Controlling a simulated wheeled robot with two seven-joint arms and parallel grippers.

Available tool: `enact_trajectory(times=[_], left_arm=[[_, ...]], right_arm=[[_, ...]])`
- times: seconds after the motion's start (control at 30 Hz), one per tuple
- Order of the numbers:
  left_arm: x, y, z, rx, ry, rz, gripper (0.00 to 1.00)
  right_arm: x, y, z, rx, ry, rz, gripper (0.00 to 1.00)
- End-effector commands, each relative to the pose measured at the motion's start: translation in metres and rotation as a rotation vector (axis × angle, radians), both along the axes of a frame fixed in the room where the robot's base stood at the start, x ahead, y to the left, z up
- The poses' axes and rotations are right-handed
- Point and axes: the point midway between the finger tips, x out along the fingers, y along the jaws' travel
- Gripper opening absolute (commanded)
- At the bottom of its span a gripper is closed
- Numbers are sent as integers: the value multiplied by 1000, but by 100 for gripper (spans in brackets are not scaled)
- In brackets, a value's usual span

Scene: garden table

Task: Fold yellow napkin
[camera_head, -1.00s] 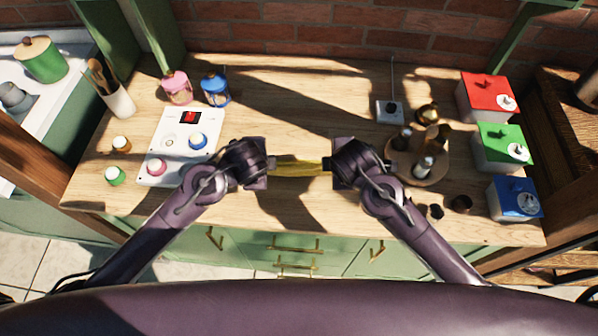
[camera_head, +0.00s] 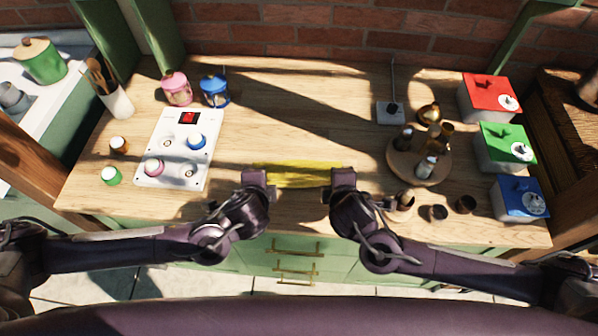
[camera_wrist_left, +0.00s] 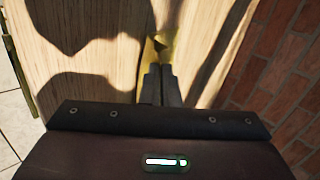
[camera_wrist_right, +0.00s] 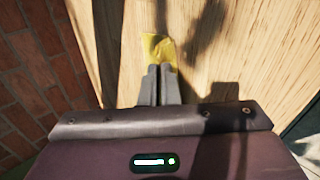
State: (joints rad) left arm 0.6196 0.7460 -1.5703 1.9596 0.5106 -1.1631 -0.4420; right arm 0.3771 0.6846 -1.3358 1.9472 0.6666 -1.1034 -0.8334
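The yellow napkin (camera_head: 300,173) lies as a narrow, wrinkled strip across the middle of the wooden table, wider than the gap between my grippers. My left gripper (camera_head: 274,191) and my right gripper (camera_head: 329,194) face each other just on the near side of it. Bare wood shows between their tips. In the left wrist view my left fingers (camera_wrist_left: 160,72) are close together, with part of the napkin (camera_wrist_left: 163,45) beyond them. In the right wrist view my right fingers (camera_wrist_right: 159,72) are also together, with a napkin end (camera_wrist_right: 157,46) beyond. The grippers partly hide the napkin's ends.
A white panel (camera_head: 170,175) with knobs lies to the left, with small jars beside it. A round wooden tray (camera_head: 397,172) with bottles and small cups (camera_head: 438,213) stand close to my right gripper. Red, green and blue boxes line the right edge.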

Motion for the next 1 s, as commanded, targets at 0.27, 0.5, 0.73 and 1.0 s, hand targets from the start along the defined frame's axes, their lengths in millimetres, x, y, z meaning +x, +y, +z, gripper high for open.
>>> enact_trajectory(times=[0.27, 0.5, 0.73, 1.0], left_arm=[[-4, 0, -9, -1, -78, 1, 0], [-8, 1, -13, -2, -124, 4, 0], [-8, 3, -14, -1, -137, 4, 0], [-8, 3, -14, -1, -135, 5, 15]], right_arm=[[-5, -1, -10, -2, -77, 2, 0], [-8, -1, -13, -5, -125, 3, 0], [-8, -2, -14, -7, -136, 1, 0], [-8, -2, -14, -6, -135, 2, 15]])
